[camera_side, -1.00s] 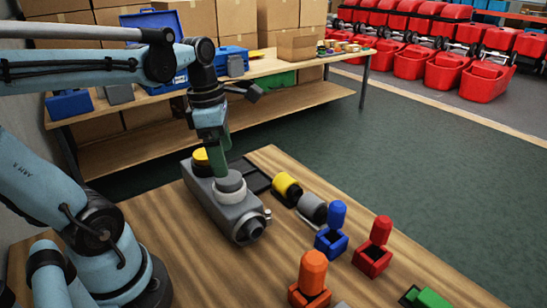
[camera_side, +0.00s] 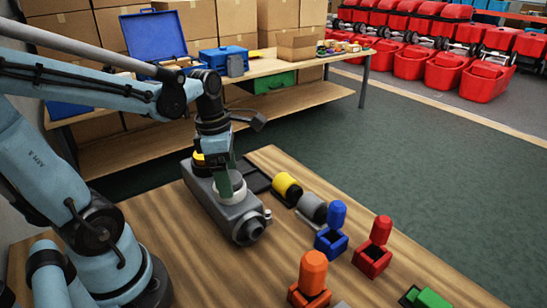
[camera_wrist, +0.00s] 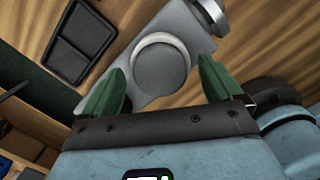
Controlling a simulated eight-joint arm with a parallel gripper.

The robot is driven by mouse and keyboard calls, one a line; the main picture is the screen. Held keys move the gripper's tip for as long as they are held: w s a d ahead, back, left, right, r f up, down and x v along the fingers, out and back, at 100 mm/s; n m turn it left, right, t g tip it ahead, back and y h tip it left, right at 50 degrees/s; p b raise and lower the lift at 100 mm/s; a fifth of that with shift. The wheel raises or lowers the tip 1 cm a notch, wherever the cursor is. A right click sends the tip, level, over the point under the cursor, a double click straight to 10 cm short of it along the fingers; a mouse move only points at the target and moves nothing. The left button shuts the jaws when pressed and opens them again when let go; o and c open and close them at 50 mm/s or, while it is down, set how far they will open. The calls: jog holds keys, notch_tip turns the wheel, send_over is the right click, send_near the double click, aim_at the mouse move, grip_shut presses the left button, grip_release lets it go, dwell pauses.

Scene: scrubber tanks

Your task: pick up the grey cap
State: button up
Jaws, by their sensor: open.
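The grey cap (camera_wrist: 160,72) sits in a pale collar (camera_wrist: 163,38) on top of the grey tank (camera_side: 245,214). In the wrist view it is a round grey disc between my two green fingers. My gripper (camera_wrist: 161,78) is open, with one finger on each side of the cap and a gap showing on both sides. In the side view my gripper (camera_side: 230,180) is down at the collar, and its near finger hides most of the cap. I cannot tell how far the fingertips reach down beside it.
A yellow cap (camera_side: 198,158) is on the tank's far end. A dark tray (camera_side: 256,181), a yellow cylinder (camera_side: 287,185) and a grey cylinder (camera_side: 312,207) lie beside the tank. Blue (camera_side: 332,242), red (camera_side: 373,258) and orange (camera_side: 310,290) holders with upright pieces stand at the right.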

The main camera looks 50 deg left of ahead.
jog(key=c, duration=1.3)
jog(key=shift+r, duration=0.15)
jog(key=shift+r, duration=0.8)
notch_tip(320, 180, up, 2)
jog(key=s+d+r, duration=0.3)
jog(key=d+r, duration=0.4)
jog(key=d, duration=0.4)
jog(key=shift+d+r, duration=0.15)
jog(key=shift+r, duration=1)
jog(key=shift+r, duration=2.4)
